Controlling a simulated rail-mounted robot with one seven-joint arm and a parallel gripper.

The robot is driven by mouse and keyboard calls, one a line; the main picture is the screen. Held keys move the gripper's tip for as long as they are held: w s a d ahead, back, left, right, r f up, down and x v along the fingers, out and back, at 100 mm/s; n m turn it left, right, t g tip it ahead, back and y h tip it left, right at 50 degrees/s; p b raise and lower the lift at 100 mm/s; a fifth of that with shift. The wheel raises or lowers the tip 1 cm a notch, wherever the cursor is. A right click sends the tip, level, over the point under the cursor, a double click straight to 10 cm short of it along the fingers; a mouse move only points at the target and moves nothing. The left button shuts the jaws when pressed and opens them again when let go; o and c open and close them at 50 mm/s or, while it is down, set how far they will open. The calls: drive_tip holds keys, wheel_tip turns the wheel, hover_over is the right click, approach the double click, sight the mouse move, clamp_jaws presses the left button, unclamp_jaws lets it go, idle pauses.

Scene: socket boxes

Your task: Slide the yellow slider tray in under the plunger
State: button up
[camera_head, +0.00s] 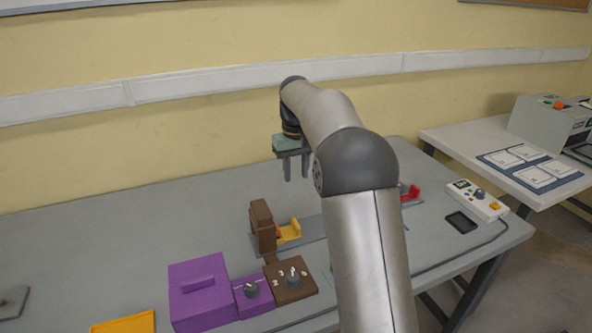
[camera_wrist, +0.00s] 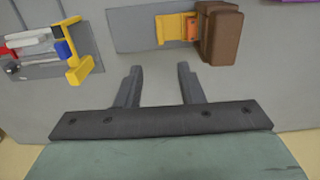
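A small yellow slider tray (camera_head: 289,233) sits on a flat grey plate, just right of a tall brown housing (camera_head: 262,222). In the wrist view the yellow tray (camera_wrist: 163,28) is at the top middle, with an orange piece (camera_wrist: 191,28) between it and the brown housing (camera_wrist: 221,36). I cannot tell which part is the plunger or whether the tray touches the housing. My gripper (camera_head: 296,176) hangs above the table behind the tray, fingers down. In the wrist view my gripper (camera_wrist: 158,70) has its fingers apart with nothing between them.
Purple boxes (camera_head: 199,294) and a brown knob box (camera_head: 291,280) stand in front. Another yellow part (camera_wrist: 78,70) with red, blue and white pieces is at the wrist view's left. A white control box (camera_head: 477,200) is at right. My arm hides the table's middle.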

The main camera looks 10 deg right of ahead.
sight(284, 231)
drive_tip(key=c, duration=0.3)
drive_tip(key=d+f+y, duration=0.1)
drive_tip(key=d+f, duration=0.1)
drive_tip(key=s+d+f+y, duration=0.1)
drive_tip(key=d+f+y, duration=0.1)
drive_tip(key=d+f, duration=0.1)
drive_tip(key=shift+s+d+f+n+t+b, duration=0.2)
drive_tip(key=shift+d+f+n+t+b, duration=0.1)
drive_tip(key=shift+n+b, duration=0.1)
clamp_jaws()
drive_tip(key=s+d+f+t+y, duration=0.2)
drive_tip(key=d+f+t+y, duration=0.15)
drive_tip(key=d, duration=0.35)
drive_tip(key=p+x, duration=0.1)
drive_tip(key=x, duration=1)
drive_tip(key=shift+d+f, duration=0.1)
drive_tip(key=shift+f, duration=0.05)
drive_tip(key=a, duration=0.2)
drive_tip(key=shift+s+a+r+p, duration=0.25)
drive_tip(key=shift+p, duration=0.15)
drive_tip(key=shift+a+f, duration=0.1)
drive_tip(key=shift+a, duration=0.5)
drive_tip(key=shift+s, duration=0.1)
